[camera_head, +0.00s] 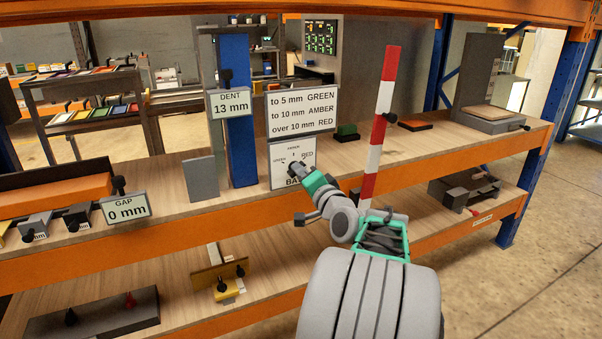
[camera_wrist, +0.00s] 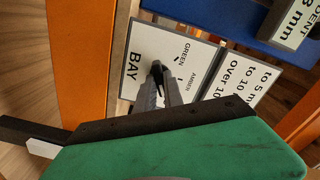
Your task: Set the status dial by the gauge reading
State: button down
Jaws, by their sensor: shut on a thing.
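The status dial panel (camera_head: 281,179) is a white board with a grey edge, marked GREEN, AMBER, RED and BAY, on the upper shelf. It also shows turned sideways in the wrist view (camera_wrist: 143,68). My gripper (camera_head: 293,167) is at the panel's middle, its fingers (camera_wrist: 160,82) shut on the small black dial knob (camera_wrist: 156,66). The fingers mostly hide the knob, so I cannot tell where it points. The DENT gauge (camera_head: 230,103) reads 13 mm. The GAP gauge (camera_head: 126,207) reads 0 mm. A rule card (camera_head: 302,107) reads to 5 mm GREEN, to 10 mm AMBER, over 10 mm RED.
A blue post (camera_head: 236,155) stands left of the panel, with a grey plate (camera_head: 200,178) beside it. A red-and-white striped pole (camera_head: 377,128) rises close right of my gripper. An orange block (camera_head: 55,196) lies at left. The shelf's right part has bare wood.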

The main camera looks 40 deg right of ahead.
jog(key=shift+f, duration=0.1)
jog(key=c, duration=1.5)
grip_release()
jog(key=shift+o, duration=0.2)
jog(key=shift+s, duration=0.1)
jog(key=v, duration=0.7)
jog(key=shift+s+a, duration=0.2)
jog(key=shift+s, duration=0.1)
